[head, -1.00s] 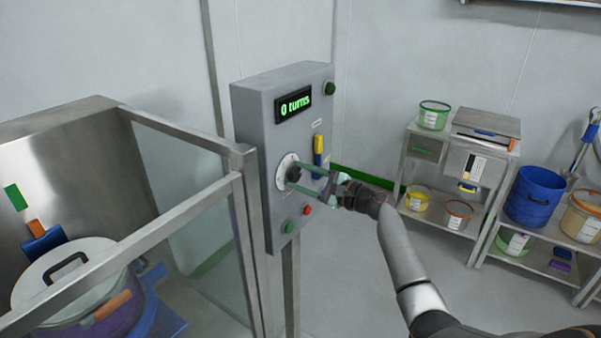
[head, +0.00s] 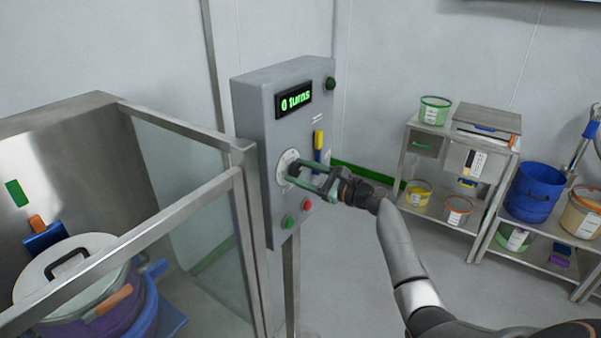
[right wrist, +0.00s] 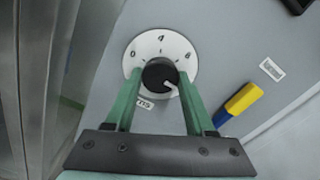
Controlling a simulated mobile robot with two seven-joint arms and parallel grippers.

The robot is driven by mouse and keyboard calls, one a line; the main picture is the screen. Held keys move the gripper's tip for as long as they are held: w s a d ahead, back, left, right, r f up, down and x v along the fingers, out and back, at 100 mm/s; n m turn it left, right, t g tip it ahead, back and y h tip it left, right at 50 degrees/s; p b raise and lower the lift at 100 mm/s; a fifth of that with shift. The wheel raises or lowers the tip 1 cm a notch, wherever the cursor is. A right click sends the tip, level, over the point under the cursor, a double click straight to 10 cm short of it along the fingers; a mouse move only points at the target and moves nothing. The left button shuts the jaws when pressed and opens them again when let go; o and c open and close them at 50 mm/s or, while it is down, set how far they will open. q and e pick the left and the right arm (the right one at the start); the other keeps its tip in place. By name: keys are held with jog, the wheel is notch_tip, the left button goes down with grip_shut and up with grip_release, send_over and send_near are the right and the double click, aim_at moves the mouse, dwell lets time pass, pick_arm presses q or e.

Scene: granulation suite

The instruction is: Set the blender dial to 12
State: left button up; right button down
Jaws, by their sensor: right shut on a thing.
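The blender dial (head: 284,160) is a black knob on a round white scale plate on the grey control box (head: 258,125). In the right wrist view, the knob (right wrist: 160,73) sits between my green fingers, and the scale shows 0, 4 and 8; no 12 is visible. The knob's white mark points to the lower right, past the 8. My right gripper (head: 293,172) is shut on the knob, one finger on each side. The box's display (head: 294,100) reads "0 turns". My left gripper is not in view.
Green (head: 288,222) and red (head: 307,205) buttons sit below the dial. A yellow and blue handle (head: 318,145) is right of it. A glass guard frame (head: 243,155) stands close on the left. Shelves with tubs (head: 435,111) stand at the right.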

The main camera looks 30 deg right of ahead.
jog(key=shift+c, duration=1.3)
grip_release()
jog(key=b+v, duration=0.1)
jog(key=v, duration=1.1)
jog(key=shift+s+b, duration=0.25)
jog(key=shift+b, duration=0.15)
jog(key=s+a+f+n+g+h, duration=0.1)
jog(key=s+a+f+n+g, duration=0.2)
jog(key=f, duration=0.6)
jog(key=s+a+f+n+g+h, duration=0.1)
jog(key=s+a+f+n+h, duration=0.15)
jog(key=a+f+n, duration=0.5)
jog(key=s+a+f+n+g+h, duration=0.1)
jog(key=s+a+f+n+g, duration=0.2)
jog(key=f, duration=0.8)
jog(key=s+a+f+n, duration=0.2)
jog(key=s+a+n, duration=0.5)
jog(key=s+a+f+n, duration=0.3)
jog(key=s+a+n, duration=0.3)
jog(key=s+n, duration=0.1)
jog(key=shift+s+a+n, duration=0.4)
jog(key=shift+n, duration=0.05)
